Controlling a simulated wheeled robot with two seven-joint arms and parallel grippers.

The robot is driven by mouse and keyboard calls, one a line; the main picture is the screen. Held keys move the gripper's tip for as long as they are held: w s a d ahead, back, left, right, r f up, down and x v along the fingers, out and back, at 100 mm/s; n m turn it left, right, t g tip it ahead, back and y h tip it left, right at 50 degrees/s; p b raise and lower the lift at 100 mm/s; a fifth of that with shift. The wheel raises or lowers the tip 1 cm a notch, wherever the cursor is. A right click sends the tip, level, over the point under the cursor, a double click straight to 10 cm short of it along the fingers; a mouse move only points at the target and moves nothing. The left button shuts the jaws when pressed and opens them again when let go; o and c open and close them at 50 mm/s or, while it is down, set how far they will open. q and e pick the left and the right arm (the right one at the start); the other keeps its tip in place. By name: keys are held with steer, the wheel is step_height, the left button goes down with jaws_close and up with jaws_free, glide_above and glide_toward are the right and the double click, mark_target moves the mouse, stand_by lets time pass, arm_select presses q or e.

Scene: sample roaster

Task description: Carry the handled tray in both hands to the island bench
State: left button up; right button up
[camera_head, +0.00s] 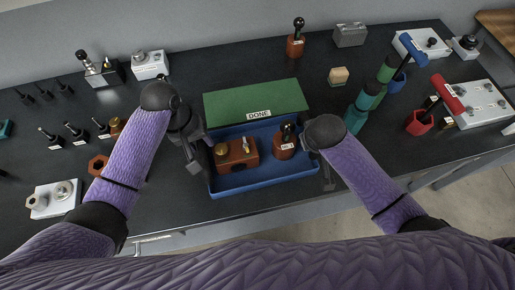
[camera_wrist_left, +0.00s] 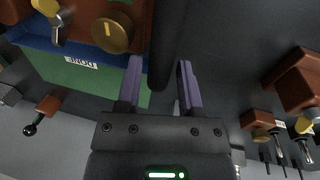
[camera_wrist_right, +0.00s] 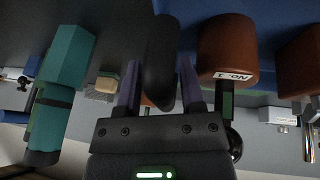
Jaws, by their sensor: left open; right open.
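The blue tray (camera_head: 265,180) sits at the bench's front edge. In it are a brown block (camera_head: 243,154) with a brass knob and a brown round piece (camera_head: 284,151) with a black knob. My left gripper (camera_head: 203,143) is at the tray's left end. In the left wrist view a dark handle bar (camera_wrist_left: 166,45) lies between its open fingers. My right gripper (camera_head: 328,178) is at the right end, mostly hidden by its arm. In the right wrist view a dark handle bar (camera_wrist_right: 160,60) lies between its open fingers. Whether the fingers touch the bars cannot be told.
A green mat labelled DONE (camera_head: 256,101) lies behind the tray. A teal piece (camera_head: 357,113) and a red-handled tool (camera_head: 447,93) stand to the right. The dark bench top is crowded at both sides.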

arm_select(q)
steer(key=shift+d+f, duration=0.1)
steer(key=shift+f, duration=0.3)
arm_select(e)
steer(key=shift+w+f, duration=0.15)
steer(key=shift+f, duration=0.2)
arm_select(q)
steer(key=shift+c, duration=0.4)
arm_select(e)
steer(key=shift+c, duration=0.2)
arm_select(q)
jaws_close()
arm_select(e)
jaws_close()
arm_select(q)
steer(key=shift+w+r, duration=0.1)
